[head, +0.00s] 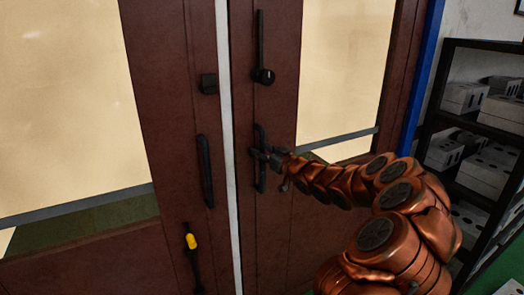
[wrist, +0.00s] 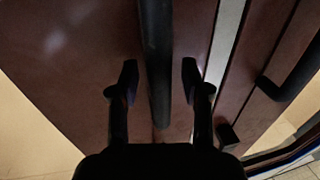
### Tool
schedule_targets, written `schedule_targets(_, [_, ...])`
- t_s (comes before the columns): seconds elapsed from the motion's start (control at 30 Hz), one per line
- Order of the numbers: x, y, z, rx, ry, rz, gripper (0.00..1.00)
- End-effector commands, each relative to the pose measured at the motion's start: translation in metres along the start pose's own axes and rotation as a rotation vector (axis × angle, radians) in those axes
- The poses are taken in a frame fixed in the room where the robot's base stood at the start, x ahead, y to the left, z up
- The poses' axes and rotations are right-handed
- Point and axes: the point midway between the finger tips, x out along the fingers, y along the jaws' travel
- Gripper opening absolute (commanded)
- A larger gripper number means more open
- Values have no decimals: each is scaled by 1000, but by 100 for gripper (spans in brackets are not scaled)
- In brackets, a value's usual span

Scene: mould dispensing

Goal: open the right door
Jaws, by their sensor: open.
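The right door (head: 275,215) is dark red-brown with a large pale pane and looks closed against the left door (head: 165,110), a pale strip running between them. Its black vertical bar handle (head: 261,138) also crosses the middle of the wrist view (wrist: 156,60). My gripper (head: 262,155) is at this handle. In the wrist view my gripper (wrist: 159,80) is open, with one finger on each side of the bar and a visible gap to each. Above the handle, a black knob with a rod (head: 264,76) sits on the right door.
The left door has its own black bar handle (head: 205,170), a small black block (head: 208,84) and a yellow-and-black latch (head: 191,242) low down. A dark shelf (head: 440,95) with grey blocks stands at the right, beyond a blue post (head: 421,75).

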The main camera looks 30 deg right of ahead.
Motion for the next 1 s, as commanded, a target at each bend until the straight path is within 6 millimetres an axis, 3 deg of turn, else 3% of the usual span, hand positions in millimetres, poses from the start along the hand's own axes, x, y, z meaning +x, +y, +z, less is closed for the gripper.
schedule_targets(0.23, [0,0,0,0,0,0,46])
schedule_targets(0.7, [0,0,0,-1,0,1,0])
schedule_targets(1.0, [0,1,0,-1,0,1,0])
